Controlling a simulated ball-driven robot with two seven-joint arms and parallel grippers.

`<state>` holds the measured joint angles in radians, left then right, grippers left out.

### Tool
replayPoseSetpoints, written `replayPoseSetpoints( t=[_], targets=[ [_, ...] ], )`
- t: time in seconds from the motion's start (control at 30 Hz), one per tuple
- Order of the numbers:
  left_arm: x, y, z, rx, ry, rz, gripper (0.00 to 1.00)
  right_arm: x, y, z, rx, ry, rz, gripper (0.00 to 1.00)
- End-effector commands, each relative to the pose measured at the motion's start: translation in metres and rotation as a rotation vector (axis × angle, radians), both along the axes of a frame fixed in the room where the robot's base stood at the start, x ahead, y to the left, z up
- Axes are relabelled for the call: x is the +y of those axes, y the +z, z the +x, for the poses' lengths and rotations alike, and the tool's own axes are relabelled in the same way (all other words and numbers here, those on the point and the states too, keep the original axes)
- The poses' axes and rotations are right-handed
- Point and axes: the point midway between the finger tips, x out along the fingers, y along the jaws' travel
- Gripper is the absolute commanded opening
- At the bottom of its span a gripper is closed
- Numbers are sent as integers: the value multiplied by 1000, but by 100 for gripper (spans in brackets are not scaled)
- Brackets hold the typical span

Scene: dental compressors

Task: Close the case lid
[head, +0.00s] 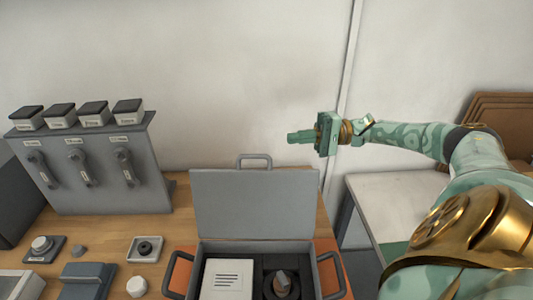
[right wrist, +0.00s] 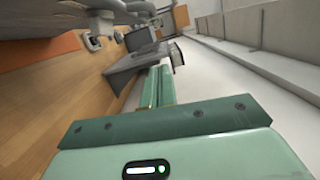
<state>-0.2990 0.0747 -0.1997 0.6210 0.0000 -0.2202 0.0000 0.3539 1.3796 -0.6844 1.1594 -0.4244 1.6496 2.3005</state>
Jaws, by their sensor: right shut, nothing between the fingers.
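A grey case (head: 197,252) stands on the wooden table near the front edge of the head view. Its lid (head: 255,204) is raised upright, with a handle (head: 254,158) on its top edge. Inside lie a white labelled block (head: 227,279) and a dark round part (head: 282,284). My right gripper (head: 292,137) is above and to the right of the lid, pointing left, apart from it. It is shut and empty; its fingers (right wrist: 160,84) also show in the right wrist view. My left gripper is not in view.
A grey rack (head: 92,167) with several handpieces and labelled boxes stands at the back left. Small parts and a square tray (head: 145,250) lie left of the case. A white side table (head: 390,205) and brown boards (head: 500,115) are at right.

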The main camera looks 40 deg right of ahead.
Motion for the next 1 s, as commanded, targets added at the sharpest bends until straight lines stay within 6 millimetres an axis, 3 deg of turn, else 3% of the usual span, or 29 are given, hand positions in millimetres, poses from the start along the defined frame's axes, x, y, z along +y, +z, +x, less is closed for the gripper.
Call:
replayPoseSetpoints(
  t=[0.37,0.5,0.7,1.0],
  targets=[
    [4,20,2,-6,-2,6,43,70,5,40,-4,3,3,0],
    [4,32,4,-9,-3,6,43,85,7,26,4,3,-1,0],
    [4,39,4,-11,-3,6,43,97,6,14,1,1,1,0],
    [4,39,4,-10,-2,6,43,99,5,12,0,0,0,0]
  ],
)
